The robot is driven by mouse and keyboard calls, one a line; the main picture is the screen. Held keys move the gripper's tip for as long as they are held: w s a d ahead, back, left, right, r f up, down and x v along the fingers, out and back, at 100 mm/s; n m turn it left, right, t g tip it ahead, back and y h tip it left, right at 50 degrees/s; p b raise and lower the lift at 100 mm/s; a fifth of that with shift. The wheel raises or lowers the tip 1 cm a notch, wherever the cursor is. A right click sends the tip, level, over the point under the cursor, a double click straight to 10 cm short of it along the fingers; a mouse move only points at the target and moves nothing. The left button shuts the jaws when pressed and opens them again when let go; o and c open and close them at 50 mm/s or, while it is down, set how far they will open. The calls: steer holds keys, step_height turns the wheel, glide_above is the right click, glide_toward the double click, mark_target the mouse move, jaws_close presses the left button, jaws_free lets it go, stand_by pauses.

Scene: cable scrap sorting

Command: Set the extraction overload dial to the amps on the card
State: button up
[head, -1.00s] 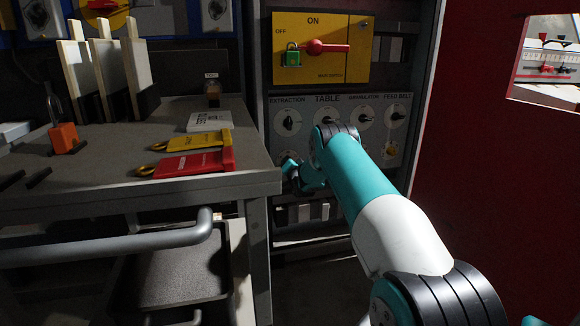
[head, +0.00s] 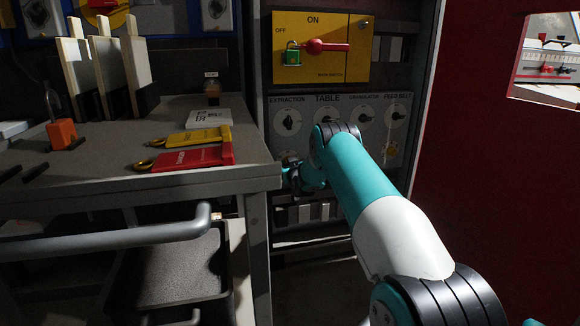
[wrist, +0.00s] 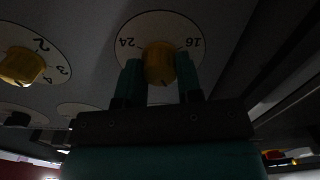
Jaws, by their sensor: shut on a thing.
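The extraction overload dial is a yellow knob (wrist: 159,66) on a pale round plate; 24 and 16 show upside down on the plate in the wrist view. My gripper (wrist: 160,80) is shut on this knob, one teal finger on each side. The knob's pointer mark is too dark to read surely. In the head view my gripper (head: 293,176) is at the panel, low under the EXTRACTION switch (head: 290,121), and hides most of the dial. I cannot make out a card with amps; a white printed piece (head: 208,118) on the bench is too small to read.
Another yellow dial (wrist: 22,66) is beside the held one in the wrist view. Above the panel, a yellow main switch plate (head: 320,47) has a red handle and green padlock. The bench (head: 100,185), with red and yellow tags (head: 195,160), stands close left of my gripper.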

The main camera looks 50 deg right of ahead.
steer(key=n, duration=0.6)
steer(key=shift+f+n+b, duration=0.1)
steer(key=shift+n+b, duration=0.2)
steer(key=shift+b, duration=0.05)
stand_by(0.4)
steer(key=o, duration=0.9)
steer(key=shift+o, duration=0.2)
steer(key=b+v, duration=0.2)
steer(key=v, duration=1.5)
steer(key=shift+s+a, duration=0.15)
steer(key=shift+a, duration=0.05)
